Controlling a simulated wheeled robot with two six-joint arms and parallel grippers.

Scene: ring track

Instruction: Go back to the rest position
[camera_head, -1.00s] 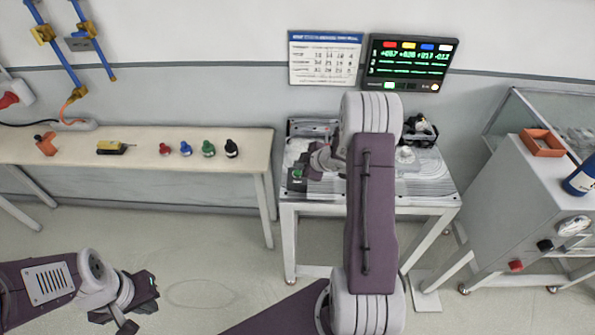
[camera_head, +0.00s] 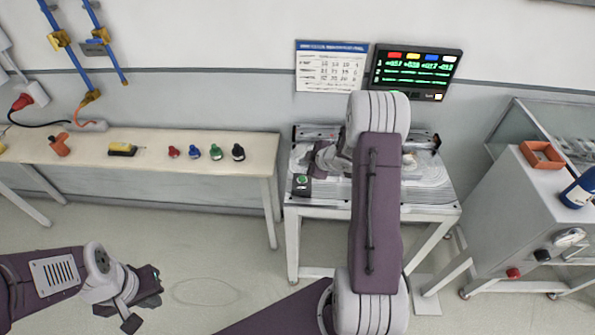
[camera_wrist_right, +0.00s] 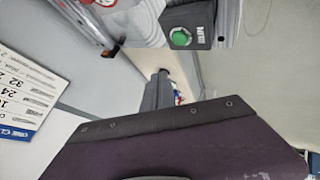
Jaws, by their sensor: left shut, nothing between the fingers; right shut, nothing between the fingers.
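My left gripper (camera_head: 148,300) is at the lower left of the head view, shut and empty above bare floor. My right arm rises from the bottom middle and bends over the ring track table (camera_head: 425,210). My right gripper (camera_head: 316,165) is shut and empty over the left part of that table, partly hidden by my own wrist. A box with a green button (camera_head: 302,180) is close below it and shows at the top of the right wrist view (camera_wrist_right: 188,30). My own purple link fills the bottom of that view.
A long bench (camera_head: 80,150) on the left bears a yellow tool (camera_head: 122,150) and several coloured knobs. A cabinet (camera_head: 510,215) with an orange tray (camera_head: 541,154) and a blue bottle (camera_head: 580,190) stands right. A screen (camera_head: 415,72) hangs behind the table. The floor at front left is clear.

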